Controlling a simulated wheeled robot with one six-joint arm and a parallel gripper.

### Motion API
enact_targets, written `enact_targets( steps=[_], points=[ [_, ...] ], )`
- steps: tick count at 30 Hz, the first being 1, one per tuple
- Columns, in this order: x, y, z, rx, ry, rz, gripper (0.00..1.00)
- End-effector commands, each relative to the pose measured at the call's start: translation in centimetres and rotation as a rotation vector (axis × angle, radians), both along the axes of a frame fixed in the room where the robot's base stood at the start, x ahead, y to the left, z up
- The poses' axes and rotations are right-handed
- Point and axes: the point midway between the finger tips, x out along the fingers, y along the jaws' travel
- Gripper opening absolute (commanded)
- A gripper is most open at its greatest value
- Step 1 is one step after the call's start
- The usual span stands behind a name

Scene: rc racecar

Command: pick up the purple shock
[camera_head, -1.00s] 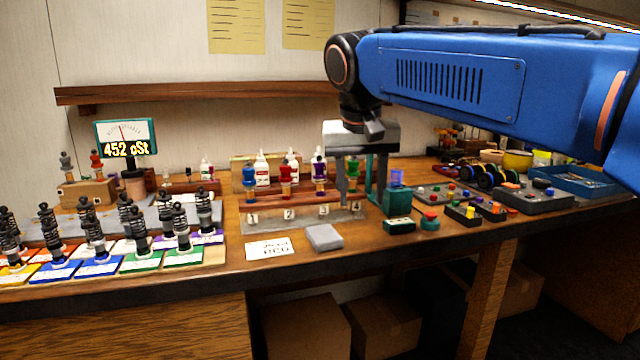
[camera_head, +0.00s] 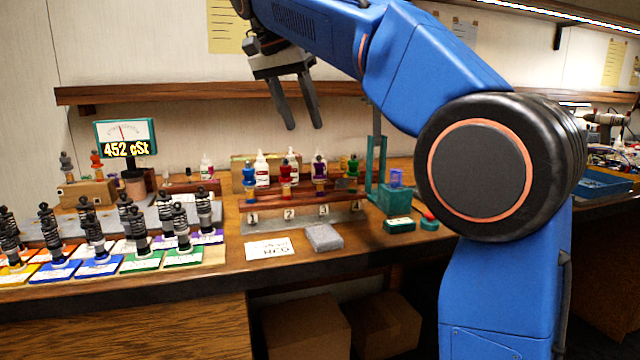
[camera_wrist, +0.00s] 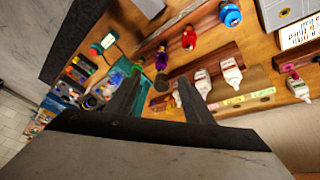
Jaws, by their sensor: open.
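The purple shock (camera_head: 319,170) stands upright in the rack at the number 3 mark, between the red shock (camera_head: 285,177) and the green shock (camera_head: 352,172). The blue shock (camera_head: 249,178) stands at the far left of this row. My gripper (camera_head: 304,126) is open and empty, raised above and apart from the row. In the wrist view the purple shock (camera_wrist: 161,60) shows just beyond the gap between my fingertips (camera_wrist: 163,80). The green shock (camera_wrist: 137,68) is left of it there, and the red shock (camera_wrist: 188,38) is up and right.
White bottles (camera_head: 262,168) stand close behind the row. A teal stand (camera_head: 393,200) is just right of it. A grey block (camera_head: 324,238) and a paper card (camera_head: 269,249) lie in front. Several dark shocks on coloured cards fill the left. A wooden shelf (camera_head: 200,92) runs behind.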

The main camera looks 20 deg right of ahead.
Motion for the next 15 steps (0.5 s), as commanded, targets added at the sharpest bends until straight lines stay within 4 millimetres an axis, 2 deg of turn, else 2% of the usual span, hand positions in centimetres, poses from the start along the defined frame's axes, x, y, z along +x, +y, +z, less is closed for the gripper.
enact_targets(
  steps=[15],
  points=[
    [1.5,-3.2,-8.2,0.0,0.003,-0.001,0.47]
  ],
)
